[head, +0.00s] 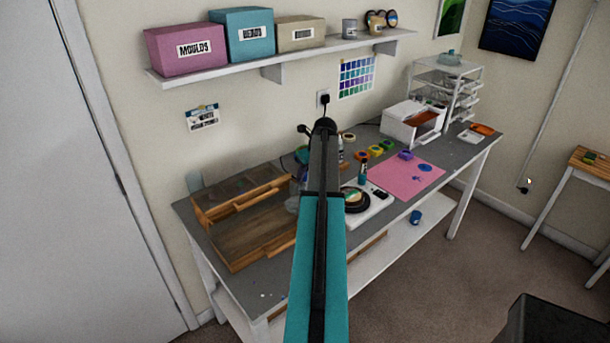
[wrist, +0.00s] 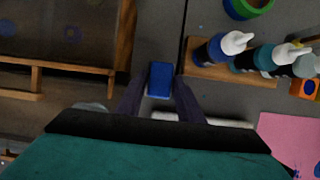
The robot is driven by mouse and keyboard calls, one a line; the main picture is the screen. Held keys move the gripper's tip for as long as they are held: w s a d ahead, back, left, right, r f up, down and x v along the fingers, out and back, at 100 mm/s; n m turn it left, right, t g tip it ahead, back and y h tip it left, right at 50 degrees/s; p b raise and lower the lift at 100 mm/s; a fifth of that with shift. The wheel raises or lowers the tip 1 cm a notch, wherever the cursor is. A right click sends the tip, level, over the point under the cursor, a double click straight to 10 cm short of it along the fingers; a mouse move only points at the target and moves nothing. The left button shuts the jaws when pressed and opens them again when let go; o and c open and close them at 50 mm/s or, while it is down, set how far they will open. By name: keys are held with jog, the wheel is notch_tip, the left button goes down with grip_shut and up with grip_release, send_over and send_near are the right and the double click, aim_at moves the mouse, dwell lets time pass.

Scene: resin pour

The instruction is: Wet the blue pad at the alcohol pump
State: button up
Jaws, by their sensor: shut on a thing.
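In the wrist view my gripper (wrist: 159,98) is shut on the blue pad (wrist: 160,78), a small blue block held between the two dark fingers above the grey bench. In the head view my own arm hides the gripper and the pad. I cannot make out the alcohol pump for certain. A clear, pale vessel (head: 296,187) shows partly behind my arm in the head view. A grey rounded thing (wrist: 91,106) is partly hidden by my wrist in the wrist view; I cannot tell whether it is the pump.
A wooden tray (head: 228,209) lies left of my arm on the bench. Several white-nozzled bottles (wrist: 222,46) stand on a wooden base (wrist: 203,72) to the right in the wrist view. A pink mat (head: 421,184) and a white machine (head: 412,121) are farther right. A shelf (head: 285,57) hangs above.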

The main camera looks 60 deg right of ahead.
jog(key=shift+f, duration=0.5)
dwell(1.1)
jog(key=shift+r, duration=0.1)
jog(key=shift+r+p, duration=1.4)
jog(key=shift+r, duration=2.05)
jog(key=shift+s, duration=0.15)
